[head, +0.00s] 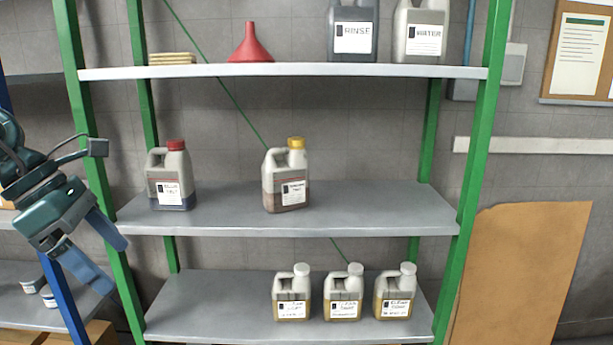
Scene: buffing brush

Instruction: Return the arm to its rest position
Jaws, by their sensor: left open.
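My left gripper (104,257) is at the left side of the head view, in front of the left green post of the shelf rack. Its two blue fingers are apart and nothing is between them. It points down and to the right, away from the jugs. My right gripper is not in view. On the middle shelf (380,207) stand a jug with a red cap (171,175) at the left and a jug with a yellow cap (287,176) near the centre. Both are upright.
The top shelf (290,70) holds a red funnel (250,46), a dark RINSE jug (353,32) and a grey WATER jug (420,32). The bottom shelf (210,308) holds three white-capped jugs (343,293). A brown board (525,270) leans at the right. The middle shelf's right part is clear.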

